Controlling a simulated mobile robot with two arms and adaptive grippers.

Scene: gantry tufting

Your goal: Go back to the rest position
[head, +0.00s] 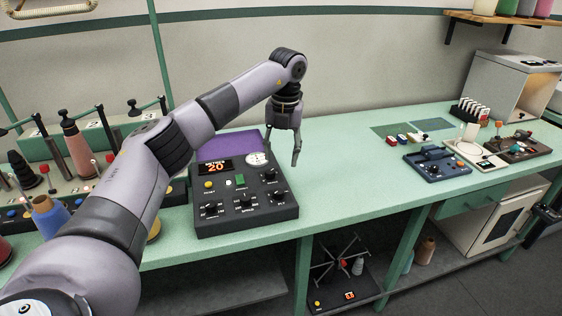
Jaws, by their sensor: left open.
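My left gripper (283,148) hangs pointing down above the green bench, at the end of my left arm, which reaches in from the left. Its fingers are apart and nothing shows between them. It is over the back right part of a dark control box (247,212), close to the box's round dial (257,159). I cannot tell whether it touches the box. The box has a lit orange display (215,166) that reads 20, a green switch (240,181) and several knobs. My right gripper is not in view.
The green bench top (345,170) is clear right of the control box. Farther right are a blue device (437,163), small coloured blocks (402,139) and an open-fronted box (505,85). Thread cones (76,143) stand at left, partly behind my arm. A winder (340,260) sits on the lower shelf.

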